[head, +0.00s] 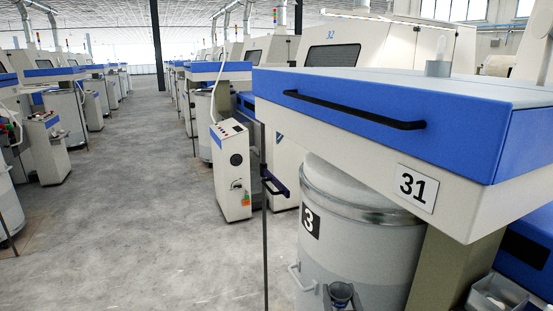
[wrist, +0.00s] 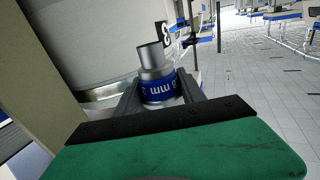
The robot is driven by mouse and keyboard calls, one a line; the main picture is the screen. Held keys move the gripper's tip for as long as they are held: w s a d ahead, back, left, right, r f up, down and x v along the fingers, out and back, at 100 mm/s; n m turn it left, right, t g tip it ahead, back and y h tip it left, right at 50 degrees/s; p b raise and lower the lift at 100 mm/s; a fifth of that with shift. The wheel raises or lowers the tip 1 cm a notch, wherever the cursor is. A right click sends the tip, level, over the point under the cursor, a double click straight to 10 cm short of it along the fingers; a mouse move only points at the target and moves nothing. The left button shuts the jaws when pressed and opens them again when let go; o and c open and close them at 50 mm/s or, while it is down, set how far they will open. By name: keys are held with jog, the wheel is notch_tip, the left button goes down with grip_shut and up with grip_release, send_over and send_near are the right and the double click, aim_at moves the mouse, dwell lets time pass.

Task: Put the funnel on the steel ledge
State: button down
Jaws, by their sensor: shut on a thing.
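The funnel (wrist: 154,58) is a short grey metal piece with a blue band bearing white "mm" lettering. In the wrist view it sits between the two dark fingers of my gripper (wrist: 160,92), which are shut on it, and its narrower end points up and away. In the head view the funnel (head: 341,291) shows small and dark at the bottom edge, in front of the grey can marked 3. Most of my gripper is cut off there. I cannot pick out the steel ledge for certain in either view.
The large grey can (head: 355,245) stands under the blue and white machine top marked 31 (head: 400,110). A post (head: 440,265) stands right of the can. A grey bin (head: 497,296) is at the lower right. The aisle floor (head: 150,210) is clear on the left.

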jog(key=s+f, duration=0.2)
jog(key=f, duration=0.1)
jog(key=shift+s, duration=0.3)
notch_tip(320, 180, up, 6)
jog(key=s, duration=0.1)
jog(key=shift+s, duration=0.2)
